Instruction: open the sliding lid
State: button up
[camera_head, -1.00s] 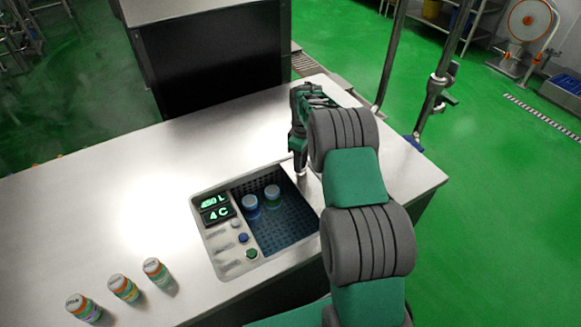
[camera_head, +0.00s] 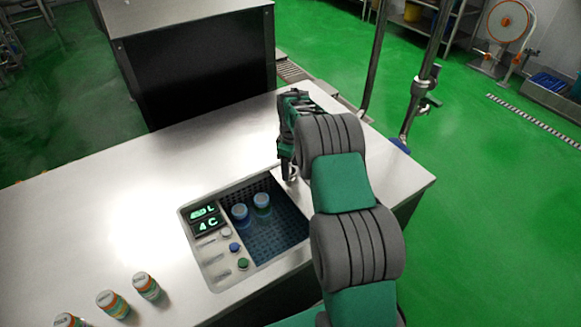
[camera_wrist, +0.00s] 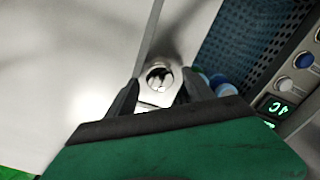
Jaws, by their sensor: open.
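The sliding lid is a bare metal panel beside the open well; its surface shows in the wrist view (camera_wrist: 185,35). In the head view my arm hides most of it. The lid's round metal knob (camera_wrist: 158,77) stands between my gripper's fingertips. My gripper (camera_wrist: 160,91) is open, with one dark finger on each side of the knob. I cannot tell whether either finger touches it. In the head view my gripper (camera_head: 287,168) points down at the well's far right corner. The well (camera_head: 278,232) is largely uncovered, with a blue perforated lining.
Two blue-capped bottles (camera_head: 240,216) (camera_head: 262,204) stand in the well. A panel with a green display (camera_head: 207,222) and buttons borders it on the left. Several bottles (camera_head: 146,287) stand at the counter's front left. The rest of the counter (camera_head: 130,205) is clear.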

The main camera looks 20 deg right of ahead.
notch_tip(320, 180, up, 8)
jog(key=shift+f, duration=0.2)
jog(key=s+a+r+m+t+p, duration=0.1)
jog(key=s+a+r+m, duration=0.15)
jog(key=s+r, duration=0.4)
jog(key=s+a+r+m+t+p, duration=0.1)
jog(key=s+a+r, duration=0.35)
jog(key=r, duration=0.25)
jog(key=s+a+m, duration=0.2)
jog(key=s, duration=0.7)
jog(key=s+a+m+t+p, duration=0.1)
jog(key=s+a+m, duration=0.1)
jog(key=s, duration=0.7)
jog(key=shift+s+a+m, duration=0.25)
jog(key=shift+s+m, duration=0.1)
jog(key=shift+m, duration=0.3)
